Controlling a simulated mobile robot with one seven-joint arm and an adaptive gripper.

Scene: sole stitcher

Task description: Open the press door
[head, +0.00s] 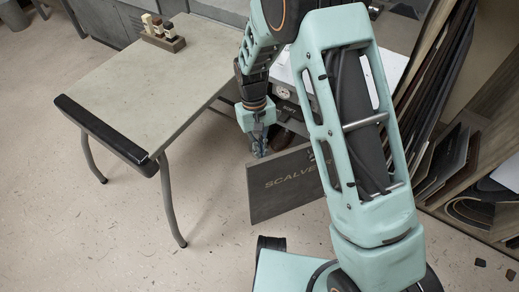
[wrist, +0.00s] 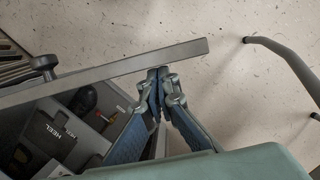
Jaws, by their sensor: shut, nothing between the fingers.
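The press door (head: 283,187) is a flat dark grey panel with "SCALVE" lettering, partly hidden by my arm. It stands ajar. In the wrist view I look down on its long top edge (wrist: 120,75), with a dark knob (wrist: 45,65) on the outer side. Behind it is the open compartment with its contents. My gripper (head: 261,150) is at the door's upper edge, on the far side from the head camera. In the wrist view its shut, empty fingertips (wrist: 160,75) are on the compartment side, close against the door near its free end; contact is hard to confirm.
A dark box marked "HEEL" (wrist: 50,135) and other small items sit in the compartment. A grey table (head: 150,80) with a black front edge and curved legs stands left. A rack of sheets (head: 445,150) stands right. Floor in front of the table is clear.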

